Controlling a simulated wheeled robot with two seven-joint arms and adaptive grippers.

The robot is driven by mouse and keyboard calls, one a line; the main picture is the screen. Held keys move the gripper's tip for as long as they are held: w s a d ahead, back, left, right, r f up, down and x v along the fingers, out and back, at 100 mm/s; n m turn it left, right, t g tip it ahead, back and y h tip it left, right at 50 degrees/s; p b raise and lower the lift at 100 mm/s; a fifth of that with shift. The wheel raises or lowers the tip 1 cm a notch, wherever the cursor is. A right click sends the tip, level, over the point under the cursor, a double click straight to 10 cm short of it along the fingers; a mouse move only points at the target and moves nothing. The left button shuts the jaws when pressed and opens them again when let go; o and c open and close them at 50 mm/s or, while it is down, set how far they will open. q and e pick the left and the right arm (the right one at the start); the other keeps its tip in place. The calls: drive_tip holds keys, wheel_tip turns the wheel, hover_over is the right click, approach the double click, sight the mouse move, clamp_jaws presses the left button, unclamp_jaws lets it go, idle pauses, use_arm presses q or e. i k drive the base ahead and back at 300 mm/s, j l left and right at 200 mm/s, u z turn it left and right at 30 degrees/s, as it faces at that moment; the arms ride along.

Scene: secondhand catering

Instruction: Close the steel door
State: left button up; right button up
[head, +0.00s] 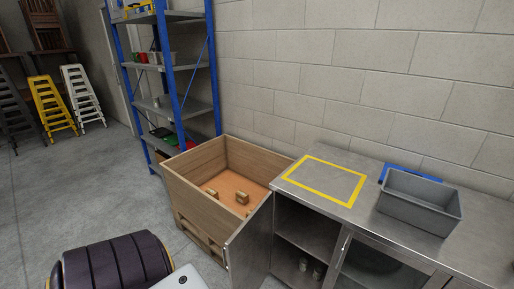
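The steel door (250,246) stands open at the left end of the steel cabinet (300,196). It is hinged at the cabinet's left front edge and swings out toward me. A small upright handle (227,257) is near its free edge. The open compartment shows a shelf (308,240) and a few small metal items (309,268) low inside. A neighbouring front with its own handle (343,245) is shut. Neither of my grippers is in view, so nothing is seen touching the door.
A wooden crate (179,199) with small blocks inside stands close behind the door. A grey bin (416,209) sits on the cabinet top. Blue shelving (171,72) stands behind; the left floor is mostly clear.

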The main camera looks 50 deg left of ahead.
sight(247, 250)
drive_tip(key=k+j, duration=0.15)
drive_tip(key=j, duration=0.2)
drive_tip(key=k+j, duration=0.1)
drive_tip(key=j, duration=0.3)
drive_tip(key=k+j+z, duration=0.1)
drive_tip(key=j, duration=0.25)
drive_tip(key=j+z, duration=0.1)
drive_tip(key=j, duration=1.15)
drive_tip(key=i+j, duration=0.1)
drive_tip(key=j, duration=0.3)
drive_tip(key=i+j, duration=0.1)
drive_tip(key=j, duration=0.25)
